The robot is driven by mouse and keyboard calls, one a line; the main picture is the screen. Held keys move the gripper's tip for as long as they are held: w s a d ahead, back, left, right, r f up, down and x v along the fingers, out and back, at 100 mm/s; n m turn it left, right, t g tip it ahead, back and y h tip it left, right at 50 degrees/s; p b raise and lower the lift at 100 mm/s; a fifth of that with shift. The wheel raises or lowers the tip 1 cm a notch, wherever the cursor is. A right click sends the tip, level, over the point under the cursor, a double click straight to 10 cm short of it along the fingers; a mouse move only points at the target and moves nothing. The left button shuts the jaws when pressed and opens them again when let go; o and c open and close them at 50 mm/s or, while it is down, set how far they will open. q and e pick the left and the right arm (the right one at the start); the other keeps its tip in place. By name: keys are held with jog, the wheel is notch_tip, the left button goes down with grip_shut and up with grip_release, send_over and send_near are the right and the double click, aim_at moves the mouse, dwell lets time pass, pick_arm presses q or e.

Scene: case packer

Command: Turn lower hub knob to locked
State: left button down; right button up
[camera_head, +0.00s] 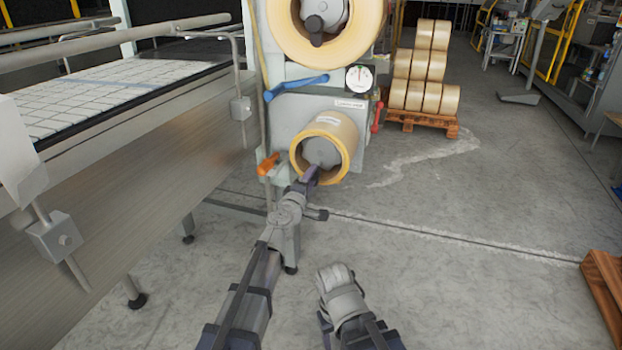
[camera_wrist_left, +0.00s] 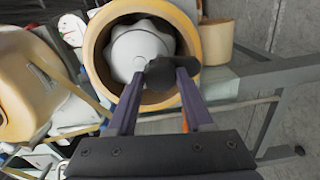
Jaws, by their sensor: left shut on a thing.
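The lower hub (camera_head: 322,153) is a grey disc inside a tan tape roll (camera_head: 342,130) on the machine's front. My left gripper (camera_head: 312,172) reaches up to the hub from below. In the left wrist view its two purple fingers (camera_wrist_left: 160,85) are closed around the dark knob. The fingertips partly hide the knob in the head view. My right arm (camera_head: 343,295) shows at the bottom, but its fingers are not visible.
An upper tape roll (camera_head: 372,40) with its own dark knob sits above. A blue lever (camera_head: 297,86), a gauge (camera_head: 359,79), a red handle (camera_head: 377,117) and an orange handle (camera_head: 268,163) are close by. A conveyor (camera_head: 130,170) stands at left.

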pick_arm(q)
jog(key=shift+n, duration=0.7)
jog(key=shift+c, duration=1.5)
grip_release()
jog(key=shift+s, duration=0.1)
jog(key=v, duration=0.7)
jog(key=shift+s, duration=0.3)
jog(key=shift+a, duration=0.1)
